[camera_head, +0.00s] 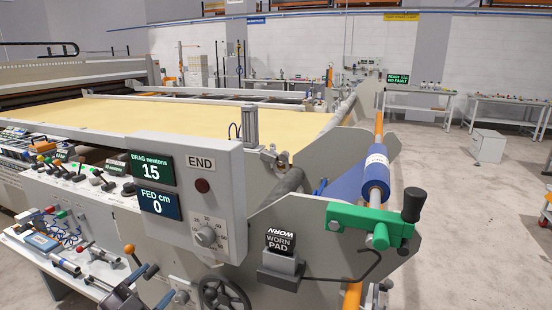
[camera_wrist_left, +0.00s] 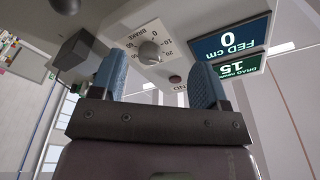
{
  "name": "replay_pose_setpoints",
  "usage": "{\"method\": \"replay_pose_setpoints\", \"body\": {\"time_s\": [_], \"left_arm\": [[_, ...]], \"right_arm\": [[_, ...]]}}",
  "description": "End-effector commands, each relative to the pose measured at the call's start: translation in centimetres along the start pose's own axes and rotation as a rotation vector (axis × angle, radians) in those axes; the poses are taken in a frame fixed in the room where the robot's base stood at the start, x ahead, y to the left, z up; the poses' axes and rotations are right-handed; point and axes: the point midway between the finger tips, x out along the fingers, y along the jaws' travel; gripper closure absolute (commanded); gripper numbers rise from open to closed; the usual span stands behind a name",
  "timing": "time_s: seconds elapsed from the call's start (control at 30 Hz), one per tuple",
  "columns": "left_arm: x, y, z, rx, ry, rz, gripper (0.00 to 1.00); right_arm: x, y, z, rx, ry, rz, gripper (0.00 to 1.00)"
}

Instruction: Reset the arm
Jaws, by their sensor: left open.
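My left gripper (camera_head: 138,276) is low in the head view, in front of the machine's front panel. In the left wrist view its two blue-padded fingers (camera_wrist_left: 158,78) stand apart with nothing held between them. The brake dial (camera_wrist_left: 150,52) shows beyond the fingertips in that view, and the grey dial (camera_head: 205,236) is right of my gripper in the head view. Much of my left arm is out of the picture. My right gripper is not in view.
The control box (camera_head: 227,165) reads drag 15 and fed 0. A worn pad (camera_head: 281,242), handwheel (camera_head: 222,293) and green clamp (camera_head: 345,217) stick out to the right. A cluttered side shelf (camera_head: 60,250) is at left. Open floor (camera_head: 460,240) lies right.

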Motion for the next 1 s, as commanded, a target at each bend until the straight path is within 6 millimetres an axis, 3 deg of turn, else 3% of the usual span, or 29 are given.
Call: {"method": "replay_pose_setpoints", "body": {"time_s": [0.27,0.43,0.6,0.7,0.83,1.0], "left_arm": [[-5.3,5.9,6.8,-0.266,-0.34,-0.054,0.31],[-11.6,11.7,10.4,-0.468,-0.57,-0.09,0.31],[-17.4,16.5,11.7,-0.615,-0.717,-0.136,0.31],[-19.6,18.2,11.8,-0.658,-0.764,-0.152,0.31],[-21.2,19.3,11.9,-0.678,-0.796,-0.157,0.31],[-21.6,19.4,11.9,-0.678,-0.803,-0.155,0.31]], "right_arm": [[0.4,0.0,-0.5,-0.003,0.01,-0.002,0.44],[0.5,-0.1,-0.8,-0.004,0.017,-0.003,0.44],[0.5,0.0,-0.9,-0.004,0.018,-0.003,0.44],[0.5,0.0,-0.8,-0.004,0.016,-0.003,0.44],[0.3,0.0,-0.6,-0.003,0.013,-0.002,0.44],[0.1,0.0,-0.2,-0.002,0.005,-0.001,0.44]]}}
